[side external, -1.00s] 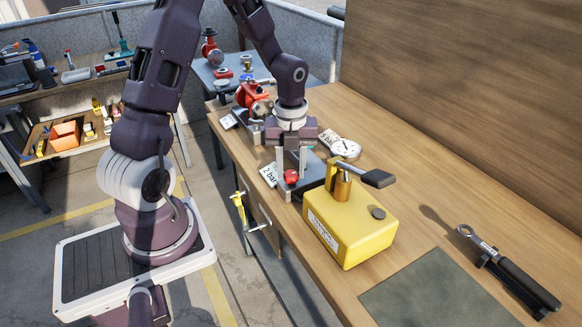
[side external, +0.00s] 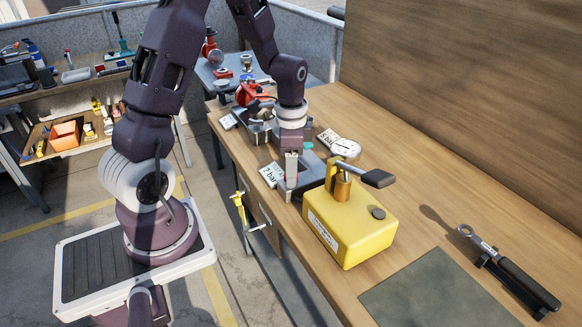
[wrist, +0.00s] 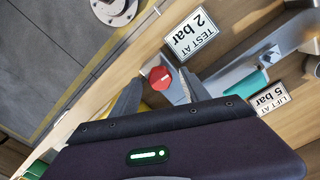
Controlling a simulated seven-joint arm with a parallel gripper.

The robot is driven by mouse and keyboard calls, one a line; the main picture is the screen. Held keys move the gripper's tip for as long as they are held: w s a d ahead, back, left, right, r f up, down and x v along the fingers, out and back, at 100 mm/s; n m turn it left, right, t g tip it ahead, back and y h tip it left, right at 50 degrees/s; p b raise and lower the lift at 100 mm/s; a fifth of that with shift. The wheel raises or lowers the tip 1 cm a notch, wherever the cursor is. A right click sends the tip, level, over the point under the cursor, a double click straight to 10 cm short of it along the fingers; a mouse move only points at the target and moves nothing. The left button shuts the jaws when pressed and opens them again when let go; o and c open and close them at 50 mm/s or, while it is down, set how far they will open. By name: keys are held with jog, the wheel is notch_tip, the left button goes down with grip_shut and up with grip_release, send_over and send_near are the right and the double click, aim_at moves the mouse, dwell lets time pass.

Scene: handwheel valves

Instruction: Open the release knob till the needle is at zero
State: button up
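The release knob (wrist: 160,77) is red with a pale mark on its face; the wrist view shows it between my fingertips. My gripper (wrist: 162,82) is open around the knob, with a finger on each side and small gaps visible.
The pump's lever (side external: 378,178) sticks out to the right. A torque wrench (side external: 508,270) rests at the far right. The bench between is mostly clear.

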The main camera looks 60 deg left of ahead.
jog(key=shift+r, duration=3)
jog(key=s+d+r+n+t, duration=0.1)
jog(key=d+r, duration=0.1)
jog(key=r, duration=0.4)
jog(key=s+d+r, duration=0.2)
jog(key=d+r, duration=0.1)
jog(key=r, duration=0.3)
jog(key=s+d+r+n+t, duration=0.1)
jog(key=s+d+n+t, duration=0.1)
jog(key=s+d, duration=0.2)
jog(key=s+d+r+n+t, duration=0.2)
jog(key=s+d, duration=0.2)
jog(key=s, duration=0.5)
jog(key=shift+d+n+t, duration=0.3)
jog(key=shift+d, duration=0.05)
